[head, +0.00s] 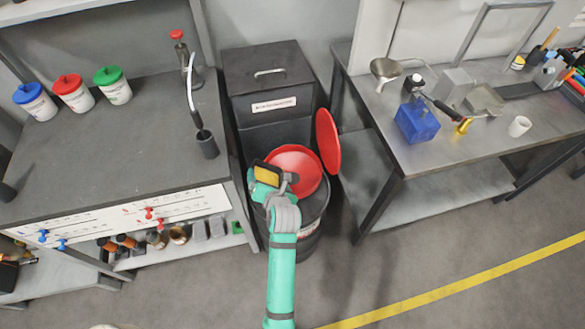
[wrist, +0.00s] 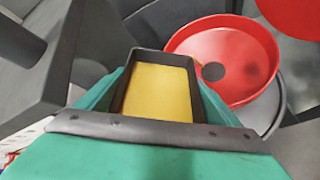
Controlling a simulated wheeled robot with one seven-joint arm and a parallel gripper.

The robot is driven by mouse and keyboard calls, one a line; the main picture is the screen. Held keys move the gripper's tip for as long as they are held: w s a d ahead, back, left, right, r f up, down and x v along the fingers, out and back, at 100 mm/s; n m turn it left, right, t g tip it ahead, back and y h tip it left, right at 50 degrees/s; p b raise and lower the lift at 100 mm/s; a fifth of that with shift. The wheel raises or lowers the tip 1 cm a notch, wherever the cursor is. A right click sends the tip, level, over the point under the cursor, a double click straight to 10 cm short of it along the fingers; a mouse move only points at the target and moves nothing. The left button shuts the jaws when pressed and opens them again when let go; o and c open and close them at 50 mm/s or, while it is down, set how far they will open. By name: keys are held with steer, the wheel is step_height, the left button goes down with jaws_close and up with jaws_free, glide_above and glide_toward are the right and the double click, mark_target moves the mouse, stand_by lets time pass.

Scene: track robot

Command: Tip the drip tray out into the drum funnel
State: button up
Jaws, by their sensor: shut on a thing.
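The drip tray, a small dark rectangular tray (wrist: 162,55) full of yellow liquid, is between the teal fingers of my gripper (wrist: 158,100) in the wrist view. It looks roughly level. In the head view my gripper (head: 272,182) and the tray's yellow fill are over the left rim of the red drum funnel (head: 300,162). The funnel also shows in the wrist view (wrist: 245,60), just right of and beyond the tray, with a dark hole in its bowl. It sits on a dark drum (head: 308,228), partly hidden by my arm. Its red lid (head: 327,142) stands open.
A workbench (head: 110,150) with a pump bottle and lidded tubs is close on the left. A dark bin (head: 268,85) stands behind the drum. A metal table (head: 420,150) with a blue box and tools is at right. Floor (head: 400,265) is clear in front.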

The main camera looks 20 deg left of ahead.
steer(key=shift+w+d+r+g, duration=0.25)
steer(key=shift+w+d+g, duration=0.05)
steer(key=shift+w, duration=0.05)
steer(key=shift+w+d+r+m, duration=0.15)
steer(key=shift+r+m, duration=0.05)
steer(key=shift+m, duration=0.2)
steer(key=shift+w+d+r+y, duration=0.1)
steer(key=shift+r+y, duration=0.05)
steer(key=shift+y, duration=0.35)
steer(key=shift+w+d+g, duration=0.1)
steer(key=shift+g, duration=0.3)
